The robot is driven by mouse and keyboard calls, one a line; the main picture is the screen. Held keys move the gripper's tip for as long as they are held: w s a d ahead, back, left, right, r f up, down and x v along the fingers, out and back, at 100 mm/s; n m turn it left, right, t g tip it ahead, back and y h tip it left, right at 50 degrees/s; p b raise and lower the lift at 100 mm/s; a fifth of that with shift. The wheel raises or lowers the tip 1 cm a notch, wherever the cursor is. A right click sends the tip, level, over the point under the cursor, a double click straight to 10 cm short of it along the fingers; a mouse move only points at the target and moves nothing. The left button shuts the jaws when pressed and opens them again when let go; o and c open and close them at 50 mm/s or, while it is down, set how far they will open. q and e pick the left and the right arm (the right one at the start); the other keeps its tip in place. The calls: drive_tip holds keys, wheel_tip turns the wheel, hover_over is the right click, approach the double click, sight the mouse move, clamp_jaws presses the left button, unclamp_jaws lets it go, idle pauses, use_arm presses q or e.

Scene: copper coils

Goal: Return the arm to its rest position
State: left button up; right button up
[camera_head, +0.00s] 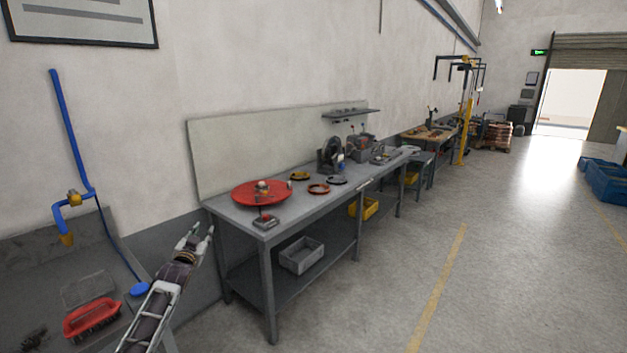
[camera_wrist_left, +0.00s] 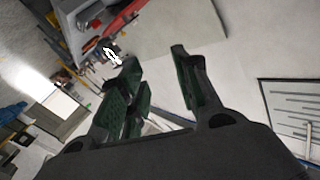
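My left gripper (camera_head: 198,236) comes in from the lower left in the head view, raised in the gap between the sink unit and the grey workbench. Its two fingers (camera_wrist_left: 160,85) stand apart in the left wrist view, with nothing between them but the background. It is open and touches nothing that I can see. My right gripper is in neither view.
The grey workbench (camera_head: 287,228) carries a red round plate (camera_head: 245,194), copper-coloured and dark rings and tools. A grey bin (camera_head: 301,256) stands on its lower shelf. A red brush (camera_head: 92,320) lies by the sink at lower left. The floor (camera_head: 490,260) at right is clear.

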use_arm(q)
drive_tip(key=s+d+f+g, duration=0.1)
drive_tip(key=s+f, duration=0.2)
drive_tip(key=f, duration=0.6)
drive_tip(key=s+f+g, duration=0.2)
drive_tip(key=s+f, duration=0.1)
drive_tip(key=f, duration=0.6)
drive_tip(key=s+d+f+g, duration=0.1)
drive_tip(key=s+f, duration=0.2)
drive_tip(key=f, duration=0.7)
drive_tip(key=s+d+f+g, duration=0.1)
drive_tip(key=s+f+g, duration=0.1)
drive_tip(key=s+f, duration=0.8)
drive_tip(key=s+d+f+g, duration=0.25)
drive_tip(key=s+f, duration=0.45)
drive_tip(key=f, duration=0.6)
drive_tip(key=s+d+f+g, duration=0.1)
drive_tip(key=s+f+g, duration=0.1)
drive_tip(key=s+f, duration=0.85)
drive_tip(key=s+d+f+g, duration=0.25)
drive_tip(key=s+f, duration=0.25)
drive_tip(key=s, duration=1)
drive_tip(key=s+d+f+g, duration=0.1)
drive_tip(key=s+f+g, duration=0.1)
drive_tip(key=s, duration=1)
drive_tip(key=s+d+f+g+h, duration=0.1)
drive_tip(key=s+f, duration=0.3)
drive_tip(key=s, duration=0.8)
drive_tip(key=shift+s+d+f+n+g, duration=0.15)
drive_tip(key=shift+s+n+g, duration=0.25)
